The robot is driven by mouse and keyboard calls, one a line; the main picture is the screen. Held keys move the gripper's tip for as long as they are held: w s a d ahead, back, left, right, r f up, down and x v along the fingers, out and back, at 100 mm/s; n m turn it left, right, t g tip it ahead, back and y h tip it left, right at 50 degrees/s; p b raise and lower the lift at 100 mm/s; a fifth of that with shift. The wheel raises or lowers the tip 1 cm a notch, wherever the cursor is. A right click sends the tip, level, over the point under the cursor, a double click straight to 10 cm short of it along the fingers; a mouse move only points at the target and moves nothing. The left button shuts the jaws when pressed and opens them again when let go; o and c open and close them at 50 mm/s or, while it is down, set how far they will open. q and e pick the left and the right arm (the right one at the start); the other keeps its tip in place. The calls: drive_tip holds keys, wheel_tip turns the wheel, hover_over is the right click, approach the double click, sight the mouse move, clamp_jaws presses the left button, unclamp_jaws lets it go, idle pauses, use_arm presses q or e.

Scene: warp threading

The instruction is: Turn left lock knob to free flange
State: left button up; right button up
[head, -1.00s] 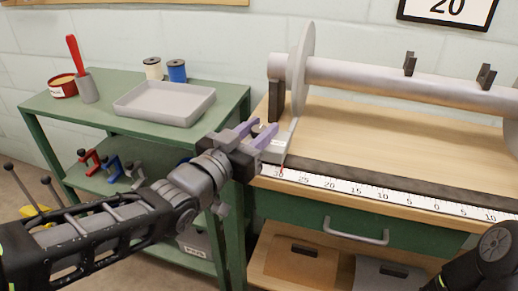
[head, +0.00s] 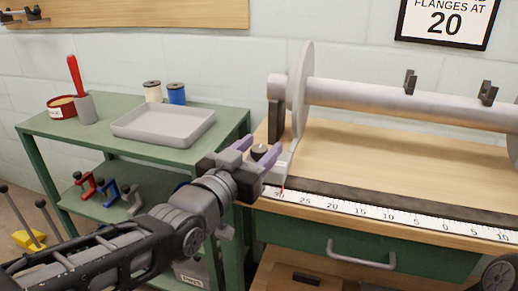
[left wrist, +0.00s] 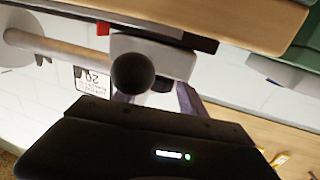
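The dark round left lock knob (head: 259,151) sits at the foot of the left flange (head: 301,100), a pale disc upright on the beam's left end. In the left wrist view the knob (left wrist: 133,73) is a dark ball in front of a grey block (left wrist: 165,58). My left gripper (head: 260,149) has its purple fingers apart, one on each side of the knob in the head view. I cannot tell whether they touch it. The fingers are partly hidden behind the gripper body in the left wrist view.
A numbered scale (head: 390,214) with a red pointer runs along the bench's front edge. The grey beam (head: 375,97) lies above the bench top. A green cart (head: 60,128) at left carries a tray (head: 164,127) and two spools. A wall sign reads "FLANGES AT 20".

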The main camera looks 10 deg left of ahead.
sight(255, 155)
use_arm(q)
drive_tip(key=shift+s, duration=0.1)
drive_tip(key=shift+s, duration=0.25)
drive_tip(key=shift+p+v, duration=0.35)
drive_tip(key=shift+v, duration=0.7)
drive_tip(key=b+v, duration=0.2)
drive_tip(key=v, duration=0.1)
drive_tip(key=shift+s+a+f, duration=0.1)
drive_tip(key=shift+s+f, duration=0.1)
drive_tip(key=shift+s, duration=0.05)
drive_tip(key=shift+b+v, duration=0.35)
drive_tip(key=shift+v, duration=0.4)
drive_tip(key=shift+r, duration=0.15)
